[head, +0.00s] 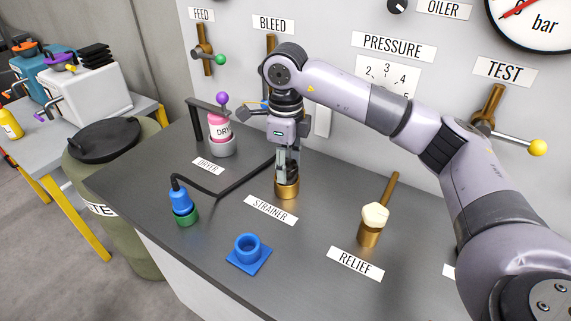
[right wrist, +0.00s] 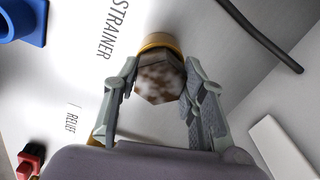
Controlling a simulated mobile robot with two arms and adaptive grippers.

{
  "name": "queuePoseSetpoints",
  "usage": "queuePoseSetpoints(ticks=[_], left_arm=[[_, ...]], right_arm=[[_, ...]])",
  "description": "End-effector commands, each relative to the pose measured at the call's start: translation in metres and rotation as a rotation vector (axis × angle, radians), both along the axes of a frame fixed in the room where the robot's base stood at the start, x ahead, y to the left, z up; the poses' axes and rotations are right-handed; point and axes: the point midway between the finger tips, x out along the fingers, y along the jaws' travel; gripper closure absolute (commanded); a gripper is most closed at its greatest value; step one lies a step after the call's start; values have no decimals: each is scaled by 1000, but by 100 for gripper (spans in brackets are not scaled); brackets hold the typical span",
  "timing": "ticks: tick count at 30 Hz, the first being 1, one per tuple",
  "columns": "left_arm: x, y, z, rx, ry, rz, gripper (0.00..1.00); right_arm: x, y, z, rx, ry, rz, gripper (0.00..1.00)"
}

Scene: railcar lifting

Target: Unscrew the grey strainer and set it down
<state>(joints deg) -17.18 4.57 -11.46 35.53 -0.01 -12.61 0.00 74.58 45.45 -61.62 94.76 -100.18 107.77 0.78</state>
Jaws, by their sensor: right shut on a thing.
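The grey strainer (right wrist: 160,82) shows in the right wrist view as a mottled grey-brown, faceted piece above a brass collar (right wrist: 158,42). My right gripper (right wrist: 160,75) has one finger on each side of it and is shut on it. In the head view, my right gripper (head: 288,172) points down over the brass fitting (head: 287,190) behind the STRAINER label (head: 270,210). There the fingers hide most of the strainer, which appears upright at the fitting. I cannot tell whether its thread is still engaged. My left gripper is not in view.
A blue square-based holder (head: 248,252) stands in front, and a blue plug on a green base (head: 183,208) with a black hose is to the left. The pink dryer (head: 219,128) is behind left. The relief valve (head: 372,225) stands right. The front bench is partly clear.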

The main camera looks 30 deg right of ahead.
Motion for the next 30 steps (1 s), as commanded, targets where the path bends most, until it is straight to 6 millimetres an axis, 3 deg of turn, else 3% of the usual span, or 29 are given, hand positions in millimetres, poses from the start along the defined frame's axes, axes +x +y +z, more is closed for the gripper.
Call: queuePoseSetpoints(ticks=[7,11,30], left_arm=[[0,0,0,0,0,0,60],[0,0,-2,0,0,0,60],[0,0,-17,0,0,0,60]], right_arm=[[-3,6,-3,10,11,15,91],[-3,7,-4,10,11,46,91],[-3,8,-4,10,10,833,91]])
